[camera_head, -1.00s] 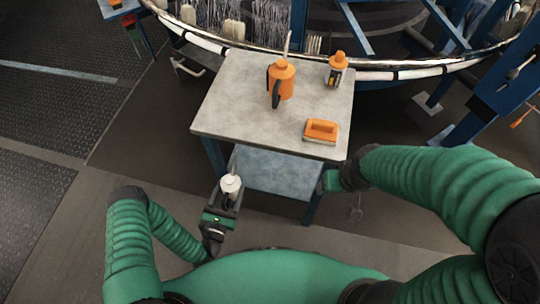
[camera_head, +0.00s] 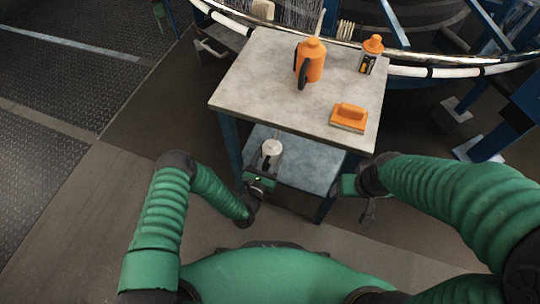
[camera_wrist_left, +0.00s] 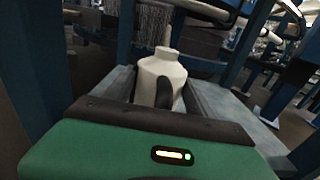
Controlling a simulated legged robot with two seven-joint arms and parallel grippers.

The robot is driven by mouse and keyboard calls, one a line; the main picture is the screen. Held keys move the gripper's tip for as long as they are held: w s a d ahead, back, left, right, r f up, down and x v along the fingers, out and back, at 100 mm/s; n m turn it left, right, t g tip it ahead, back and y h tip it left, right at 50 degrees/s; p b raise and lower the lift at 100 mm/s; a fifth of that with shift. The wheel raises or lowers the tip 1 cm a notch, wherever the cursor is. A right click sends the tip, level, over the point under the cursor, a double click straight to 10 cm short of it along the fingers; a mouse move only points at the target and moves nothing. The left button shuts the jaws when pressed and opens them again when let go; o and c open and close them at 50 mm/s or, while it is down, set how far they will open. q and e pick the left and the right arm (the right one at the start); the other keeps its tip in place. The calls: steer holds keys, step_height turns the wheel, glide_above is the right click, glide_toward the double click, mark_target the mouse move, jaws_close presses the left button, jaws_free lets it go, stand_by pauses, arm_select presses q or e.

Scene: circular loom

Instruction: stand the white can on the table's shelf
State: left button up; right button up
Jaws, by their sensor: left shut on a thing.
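The white can (camera_head: 271,147) is in my left gripper (camera_head: 268,160), in front of and over the near left part of the table's lower shelf (camera_head: 312,165). In the left wrist view the can (camera_wrist_left: 161,68) looks upright, with my left gripper (camera_wrist_left: 163,95) shut around it. The shelf (camera_wrist_left: 228,112) shows beyond the can there. I cannot tell whether the can's base touches the shelf. My right gripper (camera_head: 350,186) is beside the table's near right leg; whether its jaws are open is unclear.
The grey tabletop (camera_head: 270,85) is above the shelf. It bears an orange watering can (camera_head: 312,62), an orange-capped bottle (camera_head: 371,52) and an orange brush (camera_head: 348,117). Blue table legs (camera_head: 231,145) flank the shelf. The visible shelf surface to the right is clear.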

arm_select(q)
steer(key=o, duration=1.3)
steer(key=shift+f, duration=0.1)
steer(key=shift+c, duration=0.2)
steer(key=o, duration=0.4)
steer(key=shift+o, duration=0.2)
steer(key=shift+r, duration=0.2)
steer(key=p+v, duration=0.3)
steer(key=v, duration=0.9)
steer(key=shift+p, duration=0.3)
